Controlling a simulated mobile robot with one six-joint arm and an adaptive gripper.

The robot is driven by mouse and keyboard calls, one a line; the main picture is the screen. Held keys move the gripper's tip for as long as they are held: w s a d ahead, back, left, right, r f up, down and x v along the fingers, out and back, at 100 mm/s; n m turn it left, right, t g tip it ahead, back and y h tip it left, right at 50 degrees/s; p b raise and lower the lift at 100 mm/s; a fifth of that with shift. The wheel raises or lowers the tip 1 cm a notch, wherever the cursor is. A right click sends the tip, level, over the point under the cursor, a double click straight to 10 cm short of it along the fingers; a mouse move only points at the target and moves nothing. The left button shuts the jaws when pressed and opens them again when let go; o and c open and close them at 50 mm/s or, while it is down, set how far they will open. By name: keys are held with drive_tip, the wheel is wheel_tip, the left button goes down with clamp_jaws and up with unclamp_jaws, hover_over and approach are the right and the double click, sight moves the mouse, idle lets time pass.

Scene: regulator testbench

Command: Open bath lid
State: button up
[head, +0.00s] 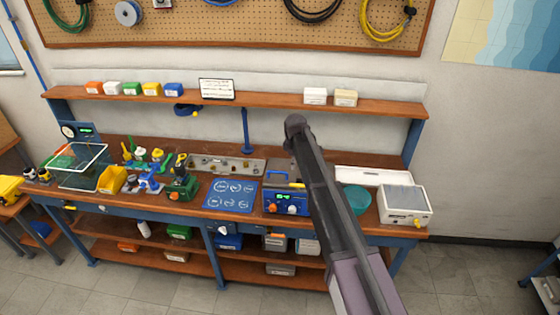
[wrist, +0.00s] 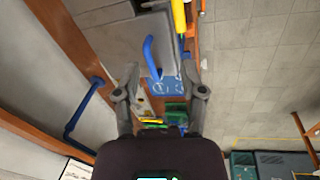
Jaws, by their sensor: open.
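The bath appears to be the blue-fronted box (head: 285,203) with a small display and knobs, on the bench right of the blue mat. Its grey metal lid shows in the wrist view (wrist: 112,38) and looks shut. The lid has a blue handle (wrist: 151,58). My gripper (wrist: 160,75) is open and empty in the wrist view. The blue handle appears between its fingers, nearer the left one; contact cannot be told. In the head view I cannot make out the gripper.
Right of my arm are a teal bowl (head: 356,198) and a white box with a grey top (head: 404,203). A blue mat (head: 231,196) lies left of the bath. A shelf (head: 260,101) runs above the bench, with a blue post (head: 246,130) below it.

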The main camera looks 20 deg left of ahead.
wheel_tip(320, 180, up, 4)
drive_tip(key=n+p, duration=0.2)
hover_over(280, 172)
drive_tip(key=s, duration=0.3)
drive_tip(key=shift+w+d+f, duration=0.15)
drive_tip(key=shift+w+d, duration=0.05)
drive_tip(key=shift+w, duration=0.05)
drive_tip(key=shift+f, duration=0.15)
drive_tip(key=w+f+b, duration=0.1)
drive_tip(key=f+b, duration=0.7)
drive_tip(key=w+f+b, duration=0.1)
drive_tip(key=f+b, duration=0.4)
drive_tip(key=shift+w+a+f, duration=0.1)
drive_tip(key=shift+w+a, duration=0.2)
clamp_jaws()
